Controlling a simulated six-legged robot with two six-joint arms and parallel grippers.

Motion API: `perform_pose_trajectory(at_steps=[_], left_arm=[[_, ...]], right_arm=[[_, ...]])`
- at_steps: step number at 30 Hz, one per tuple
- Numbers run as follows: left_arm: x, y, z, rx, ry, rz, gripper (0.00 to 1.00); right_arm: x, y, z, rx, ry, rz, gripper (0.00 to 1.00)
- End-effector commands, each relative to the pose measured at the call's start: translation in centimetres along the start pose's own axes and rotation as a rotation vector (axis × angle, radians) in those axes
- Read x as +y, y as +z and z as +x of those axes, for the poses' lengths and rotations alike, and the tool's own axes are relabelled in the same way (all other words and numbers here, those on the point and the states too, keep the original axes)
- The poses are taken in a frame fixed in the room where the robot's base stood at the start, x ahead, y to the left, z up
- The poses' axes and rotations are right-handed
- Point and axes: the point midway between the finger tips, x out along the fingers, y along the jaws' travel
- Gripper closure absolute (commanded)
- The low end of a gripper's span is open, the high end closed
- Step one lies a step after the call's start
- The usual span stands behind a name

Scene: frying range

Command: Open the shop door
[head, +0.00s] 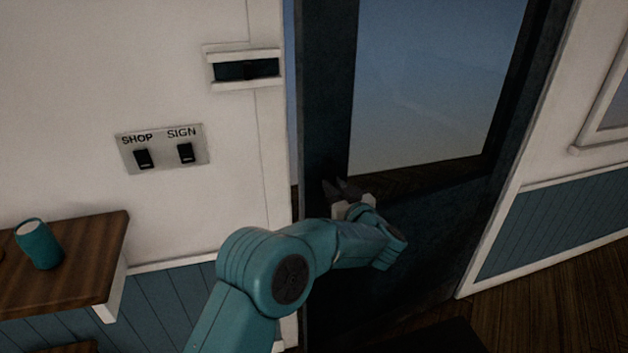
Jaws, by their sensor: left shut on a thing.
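The shop door (325,90) is dark, with a large glass pane (435,80) showing a dusky blue outside. A narrow strip of the same blue shows between the door's left edge and the white frame (270,150), so the door stands slightly ajar. My left gripper (342,189) is at the door's left side, just below the pane's lower left corner. It is shut on the door handle, which the fingers and dark surface mostly hide. My right gripper is not in view.
A switch plate (162,149) marked SHOP and SIGN is on the wall left of the door, with a small dark-fronted box (246,69) above it. A wooden shelf (75,265) holding a teal cup (38,245) juts out at the lower left. Bare floor (560,305) shows at right.

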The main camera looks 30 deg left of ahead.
Motion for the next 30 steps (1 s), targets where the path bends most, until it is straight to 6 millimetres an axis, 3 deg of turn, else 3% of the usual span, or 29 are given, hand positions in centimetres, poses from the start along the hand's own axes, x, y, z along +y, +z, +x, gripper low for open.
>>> perform_pose_trajectory(at_steps=[1,3,18,24,30], left_arm=[[1.3,-0.2,-1.8,-0.001,0.024,-0.005,1.00],[1.9,0.0,-3.6,-0.003,0.026,-0.005,1.00],[4.7,-0.1,-17.4,0.001,0.033,-0.005,1.00],[5.0,-0.2,-20.6,0.002,0.027,-0.004,1.00],[4.9,-0.2,-21.0,0.001,0.023,-0.004,1.00]], right_arm=[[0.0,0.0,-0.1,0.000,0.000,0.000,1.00],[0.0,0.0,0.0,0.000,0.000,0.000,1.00],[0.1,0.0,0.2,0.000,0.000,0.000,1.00],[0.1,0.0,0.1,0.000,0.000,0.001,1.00],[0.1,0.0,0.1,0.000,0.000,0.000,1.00]])
